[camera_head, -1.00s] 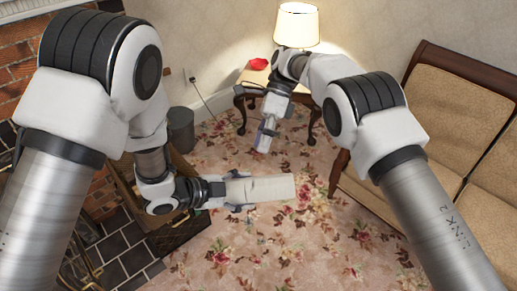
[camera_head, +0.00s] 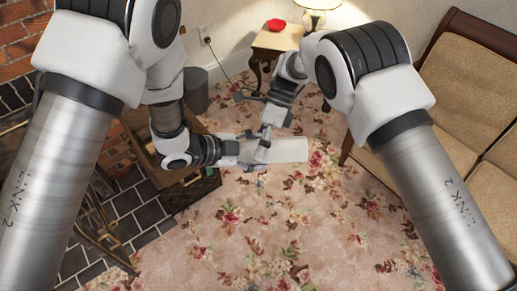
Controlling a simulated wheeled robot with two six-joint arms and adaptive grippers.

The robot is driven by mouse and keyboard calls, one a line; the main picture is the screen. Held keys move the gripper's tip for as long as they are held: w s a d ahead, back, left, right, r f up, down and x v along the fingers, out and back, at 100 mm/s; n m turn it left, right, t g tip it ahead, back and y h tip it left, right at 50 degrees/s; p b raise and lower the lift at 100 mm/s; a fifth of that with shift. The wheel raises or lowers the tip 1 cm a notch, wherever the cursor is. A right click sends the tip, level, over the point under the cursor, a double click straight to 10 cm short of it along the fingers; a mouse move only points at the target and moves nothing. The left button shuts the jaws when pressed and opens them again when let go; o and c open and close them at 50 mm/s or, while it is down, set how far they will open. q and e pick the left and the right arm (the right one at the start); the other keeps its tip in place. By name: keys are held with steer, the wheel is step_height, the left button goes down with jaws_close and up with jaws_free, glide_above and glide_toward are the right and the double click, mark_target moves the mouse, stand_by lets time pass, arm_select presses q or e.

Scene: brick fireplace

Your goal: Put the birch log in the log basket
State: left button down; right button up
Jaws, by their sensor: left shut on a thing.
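The birch log (camera_head: 287,150) is pale and lies nearly level, held above the carpet with its free end to the right. My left gripper (camera_head: 246,152) is shut on the log's left end. My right gripper (camera_head: 262,149) reaches down across the log just right of the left gripper. Its fingers overlap the log in the picture, and I cannot tell whether they touch or grip it. A brown wooden-sided container (camera_head: 196,191), seemingly the log basket, stands left of the log. My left arm hides much of it, including most of its inside.
A grey bin (camera_head: 197,98) stands behind the container. A small side table (camera_head: 275,40) with a red object (camera_head: 275,24) and a lamp (camera_head: 315,5) is at the back. A tan sofa (camera_head: 460,75) is at the right. The flowered carpet (camera_head: 270,235) in front is clear.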

steer(key=c, duration=1.4)
arm_select(q)
steer(key=shift+c, duration=0.5)
jaws_free()
arm_select(e)
steer(key=shift+c, duration=0.3)
arm_select(q)
steer(key=v, duration=1.2)
steer(key=w+a+f+n+t+y, duration=0.25)
steer(key=a+f+n+y, duration=0.2)
steer(key=n, duration=0.45)
steer(key=s+a+f+n+g+y, duration=0.2)
steer(key=s+a+f+n+y, duration=0.15)
steer(key=s+f+n, duration=0.35)
steer(key=s+a+f+n+g+y, duration=0.25)
steer(key=s+a+f+n, duration=0.2)
steer(key=f, duration=0.45)
arm_select(e)
steer(key=shift+w, duration=0.1)
arm_select(q)
steer(key=s+f+g, duration=0.1)
steer(key=s+f, duration=0.2)
steer(key=s, duration=0.2)
steer(key=s+a+f+g, duration=0.1)
steer(key=s+f+g, duration=0.1)
steer(key=s+f, duration=0.2)
steer(key=s, duration=0.2)
steer(key=shift+s+a, duration=0.2)
steer(key=shift+s, duration=0.1)
